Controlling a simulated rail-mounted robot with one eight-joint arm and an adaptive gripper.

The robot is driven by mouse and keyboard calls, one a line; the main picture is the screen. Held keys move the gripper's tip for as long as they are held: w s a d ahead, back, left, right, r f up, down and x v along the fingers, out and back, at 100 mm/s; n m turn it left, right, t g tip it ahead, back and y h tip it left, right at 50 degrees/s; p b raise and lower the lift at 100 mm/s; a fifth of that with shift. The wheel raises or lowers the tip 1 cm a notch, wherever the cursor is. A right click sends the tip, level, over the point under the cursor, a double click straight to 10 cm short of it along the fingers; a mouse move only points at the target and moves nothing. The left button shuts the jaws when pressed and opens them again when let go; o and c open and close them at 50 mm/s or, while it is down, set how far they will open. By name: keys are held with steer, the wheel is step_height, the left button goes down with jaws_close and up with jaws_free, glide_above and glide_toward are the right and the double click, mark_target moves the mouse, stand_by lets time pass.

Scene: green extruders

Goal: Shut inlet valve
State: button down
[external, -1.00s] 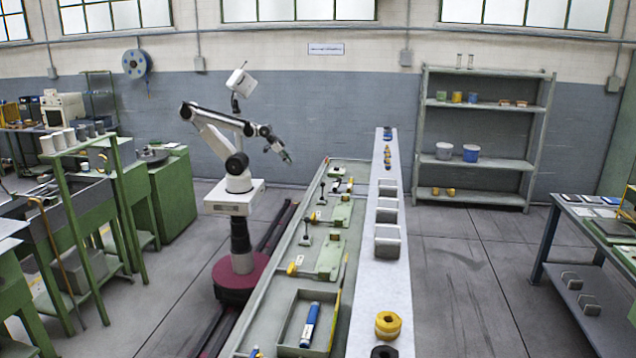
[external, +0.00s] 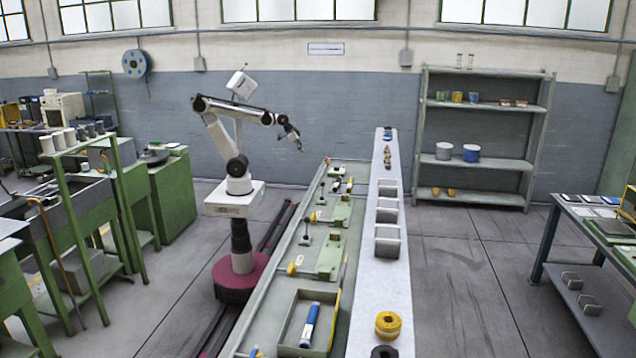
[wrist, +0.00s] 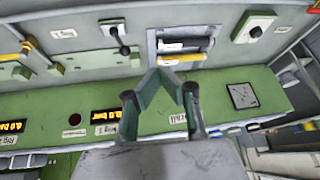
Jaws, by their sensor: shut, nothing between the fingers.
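My gripper (external: 297,145) is in the air above the far left side of the long bench. In the wrist view its fingers (wrist: 160,76) are shut with nothing between them, above a green panel. A yellow handle (wrist: 30,42) shows at the far left. My gripper is apart from all of these. I cannot tell which one is the inlet valve; the labels are unreadable.
A grey recess (wrist: 180,45) holds a white and a yellow cylinder. Green stands (external: 330,257) and an open tray (external: 283,345) occupy the nearer bench.

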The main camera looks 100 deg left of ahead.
steer(key=w+a+n+g+b, duration=0.15)
steer(key=w+a, duration=0.25)
steer(key=a, duration=0.7)
steer(key=w+a+n+g+b, duration=0.15)
steer(key=w+a, duration=0.25)
steer(key=a, duration=0.7)
steer(key=w+a+g+b, duration=0.15)
steer(key=w+a, duration=0.25)
steer(key=a, duration=0.6)
steer(key=s+a+f, duration=0.2)
steer(key=a+f, duration=0.1)
steer(key=a, duration=0.5)
steer(key=s+a+f, duration=0.1)
steer(key=a+f, duration=0.2)
steer(key=a, duration=0.4)
steer(key=s+a+f+m+t+h+p, duration=0.1)
steer(key=s+a+f+m+t+p, duration=0.1)
steer(key=s+a, duration=0.5)
step_height(320, 180, down, 4)
steer(key=s+m+p, duration=0.1)
steer(key=m, duration=0.1)
steer(key=shift+s+r+m+h, duration=0.2)
steer(key=shift+m+h, duration=0.1)
steer(key=shift+m, duration=0.1)
steer(key=shift+w+a, duration=0.1)
